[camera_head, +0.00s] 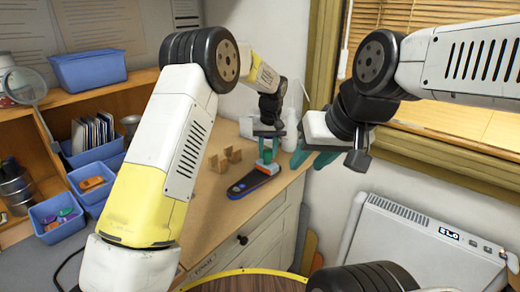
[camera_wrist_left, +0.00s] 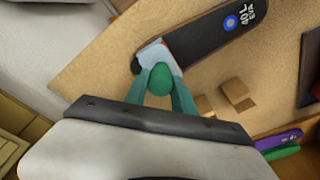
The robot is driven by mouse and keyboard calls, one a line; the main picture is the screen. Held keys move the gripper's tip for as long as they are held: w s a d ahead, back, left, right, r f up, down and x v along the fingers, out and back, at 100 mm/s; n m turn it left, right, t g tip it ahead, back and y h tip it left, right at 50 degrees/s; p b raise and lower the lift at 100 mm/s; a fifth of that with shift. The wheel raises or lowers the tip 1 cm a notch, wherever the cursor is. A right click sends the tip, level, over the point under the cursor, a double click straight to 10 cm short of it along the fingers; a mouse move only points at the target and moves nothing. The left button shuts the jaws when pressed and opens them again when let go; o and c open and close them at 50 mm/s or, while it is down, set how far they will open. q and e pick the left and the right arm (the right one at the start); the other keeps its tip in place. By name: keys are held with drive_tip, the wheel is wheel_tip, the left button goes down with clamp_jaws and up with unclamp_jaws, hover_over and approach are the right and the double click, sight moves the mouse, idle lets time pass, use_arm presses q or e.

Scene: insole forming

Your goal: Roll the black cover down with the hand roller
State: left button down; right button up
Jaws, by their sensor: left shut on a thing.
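The black cover (camera_head: 245,184) lies on the wooden worktop as a long dark insole shape with a blue round mark. In the left wrist view the cover (camera_wrist_left: 205,38) also shows white lettering by the mark. My left gripper (camera_head: 267,150) is shut on the hand roller (camera_head: 267,168), above the cover's far right end. In the left wrist view its green grip (camera_wrist_left: 160,78) sits between my teal fingers and its pale head overlaps the cover's end. Whether it touches the cover is unclear. My right gripper (camera_head: 311,158) is right of the cover, fingers apart and empty.
Small brown blocks (camera_head: 225,160) stand on the worktop (camera_head: 215,205) behind the cover. A white bottle (camera_head: 290,130) stands near the wall. Shelves with blue bins (camera_head: 57,218) are at left. A white heater (camera_head: 420,240) is at right.

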use_arm(q)
drive_tip(key=shift+w+d+f, duration=0.15)
drive_tip(key=shift+w+d, duration=0.4)
drive_tip(key=shift+d, duration=0.1)
drive_tip(key=shift+s+a+r, duration=0.2)
drive_tip(key=shift+s+a, duration=1.85)
drive_tip(key=shift+a, duration=0.15)
drive_tip(key=shift+s+a+r, duration=0.15)
drive_tip(key=shift+s+a, duration=1.9)
drive_tip(key=shift+a, duration=0.1)
drive_tip(key=shift+s+a, duration=1.5)
drive_tip(key=shift+a, duration=0.05)
drive_tip(key=shift+r, duration=0.1)
wheel_tip(320, 180, up, 7)
drive_tip(key=shift+w, duration=0.15)
